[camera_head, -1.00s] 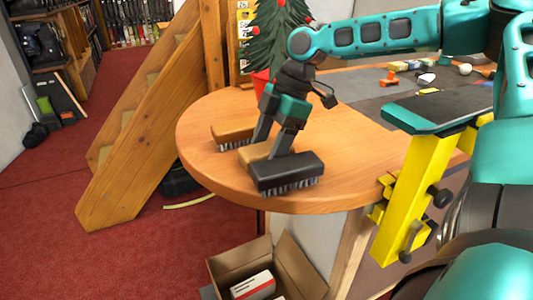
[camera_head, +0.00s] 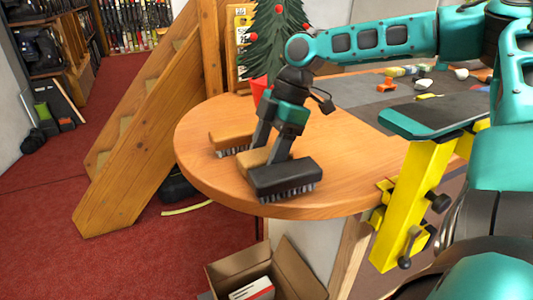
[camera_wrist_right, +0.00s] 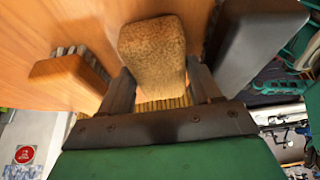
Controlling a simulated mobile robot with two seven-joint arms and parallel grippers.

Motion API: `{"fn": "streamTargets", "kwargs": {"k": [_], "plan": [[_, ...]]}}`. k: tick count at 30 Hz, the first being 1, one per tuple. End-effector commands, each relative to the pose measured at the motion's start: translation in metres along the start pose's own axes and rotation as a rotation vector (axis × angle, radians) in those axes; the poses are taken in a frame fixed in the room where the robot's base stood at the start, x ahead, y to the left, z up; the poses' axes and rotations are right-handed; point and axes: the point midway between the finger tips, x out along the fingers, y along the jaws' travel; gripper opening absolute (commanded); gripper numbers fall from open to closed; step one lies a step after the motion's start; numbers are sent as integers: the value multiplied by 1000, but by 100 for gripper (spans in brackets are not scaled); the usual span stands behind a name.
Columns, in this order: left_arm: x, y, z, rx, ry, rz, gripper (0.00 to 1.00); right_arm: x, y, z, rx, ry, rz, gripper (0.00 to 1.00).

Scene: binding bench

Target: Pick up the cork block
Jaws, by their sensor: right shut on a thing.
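The cork block (camera_head: 254,157) is a small tan, speckled block on the round wooden table, between two brushes. In the right wrist view the cork block (camera_wrist_right: 152,50) sits between the two dark fingers. My right gripper (camera_head: 269,150) reaches down from above and is shut on the cork block; it also shows in the wrist view (camera_wrist_right: 160,86). I cannot tell whether the block is clear of the tabletop. My left gripper is in neither view.
A black brush (camera_head: 284,177) lies close in front of the block, and a brown wooden brush (camera_head: 231,137) behind it. A potted tree (camera_head: 272,40) stands behind; an open carton (camera_head: 240,268) is below the table edge.

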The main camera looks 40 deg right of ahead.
Motion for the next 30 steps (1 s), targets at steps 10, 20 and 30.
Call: {"fn": "streamTargets", "kwargs": {"k": [10, 20, 30], "plan": [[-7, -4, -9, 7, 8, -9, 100, -72, 1, -30, -2, 1, 8, 33], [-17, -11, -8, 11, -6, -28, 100, -154, 1, -64, 0, -1, 4, 33], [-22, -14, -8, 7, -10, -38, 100, -188, 0, -78, 0, 1, 2, 33]]}}
